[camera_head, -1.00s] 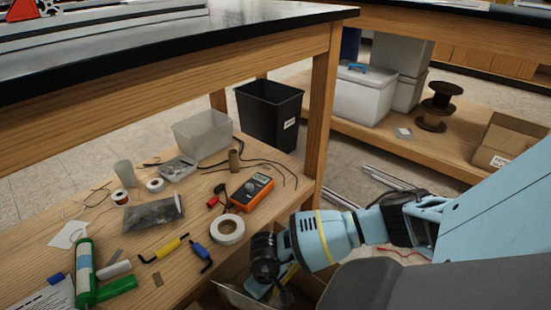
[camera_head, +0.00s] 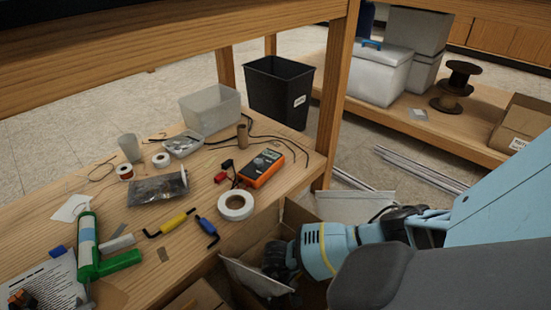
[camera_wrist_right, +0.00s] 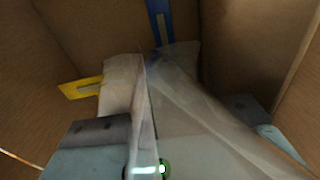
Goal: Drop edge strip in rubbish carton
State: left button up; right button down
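In the right wrist view the two fingers (camera_wrist_right: 183,128) are apart, inside the carton walls (camera_wrist_right: 80,35). I cannot tell which piece is the edge strip. My left gripper is not visible.
The low shelf holds a tape roll (camera_head: 236,206), an orange multimeter (camera_head: 262,168), hex keys (camera_head: 170,222) and a green caulking tube (camera_head: 88,245). A black bin (camera_head: 278,92) stands behind. A wooden table leg (camera_head: 338,100) rises near the carton. Metal profiles (camera_head: 420,170) lie on the floor.

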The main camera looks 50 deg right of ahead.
aim_at(277, 304)
jog(key=shift+f+b, duration=1)
jog(key=shift+f, duration=1.15)
jog(key=shift+f, duration=0.1)
jog(key=shift+f, duration=0.35)
jog(key=shift+f, duration=0.1)
jog(key=c, duration=1.6)
grip_release()
